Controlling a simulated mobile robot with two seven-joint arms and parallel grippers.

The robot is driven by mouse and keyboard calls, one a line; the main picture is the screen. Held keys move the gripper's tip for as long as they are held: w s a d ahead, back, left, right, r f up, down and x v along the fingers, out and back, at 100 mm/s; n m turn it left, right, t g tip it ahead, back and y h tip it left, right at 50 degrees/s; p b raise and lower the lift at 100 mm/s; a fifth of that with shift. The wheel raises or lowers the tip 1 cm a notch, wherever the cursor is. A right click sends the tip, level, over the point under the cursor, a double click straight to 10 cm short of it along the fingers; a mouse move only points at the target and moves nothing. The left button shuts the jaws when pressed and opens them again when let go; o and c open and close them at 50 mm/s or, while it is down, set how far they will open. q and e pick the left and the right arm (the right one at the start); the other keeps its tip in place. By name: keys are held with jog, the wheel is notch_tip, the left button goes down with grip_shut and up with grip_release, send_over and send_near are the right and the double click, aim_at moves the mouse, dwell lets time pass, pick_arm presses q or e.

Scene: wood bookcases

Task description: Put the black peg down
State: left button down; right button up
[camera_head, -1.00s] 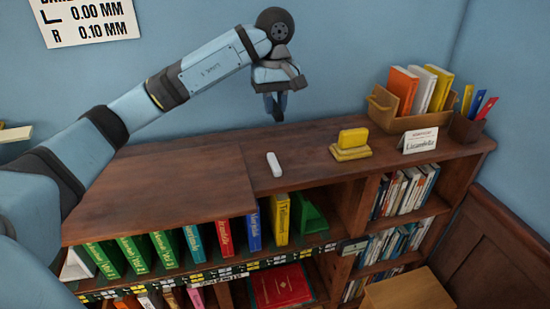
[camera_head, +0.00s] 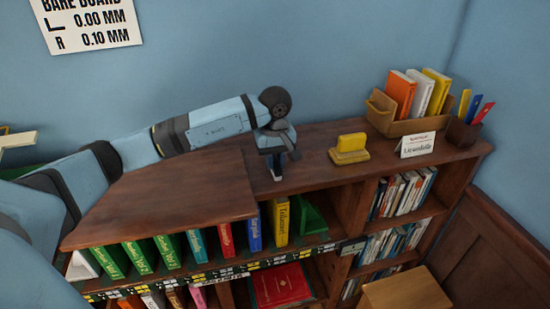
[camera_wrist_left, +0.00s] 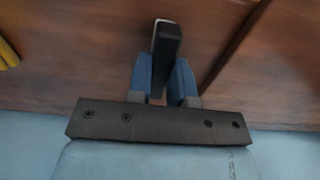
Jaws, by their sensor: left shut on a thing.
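The black peg (camera_wrist_left: 168,48) is between the two blue fingers of my left gripper (camera_wrist_left: 163,75) in the left wrist view, and the fingers are shut on it. In the head view my left gripper (camera_head: 275,167) is low over the wooden bookcase top (camera_head: 318,160), and the peg is hard to make out there. A small white block (camera_head: 278,177) lies on that top right under the gripper, mostly hidden. Its pale edge shows behind the peg in the wrist view (camera_wrist_left: 156,32). I cannot tell whether peg and block touch. My right gripper is not in view.
A yellow block on a stand (camera_head: 350,149) is to the right of the gripper. Further right are a book box (camera_head: 412,123), a white card (camera_head: 417,145) and a pen cup (camera_head: 463,132). A raised board (camera_head: 165,195) covers the left part of the top.

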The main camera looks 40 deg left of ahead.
aim_at(275, 162)
pick_arm(q)
jog(key=shift+f, duration=0.1)
jog(key=c, duration=1.5)
grip_release()
jog(key=shift+f, duration=0.1)
jog(key=o, duration=0.5)
jog(key=shift+c, duration=0.2)
jog(key=shift+r, duration=0.2)
jog(key=shift+r, duration=0.2)
notch_tip(275, 162, up, 12)
jog(key=b, duration=0.3)
jog(key=shift+f, duration=0.15)
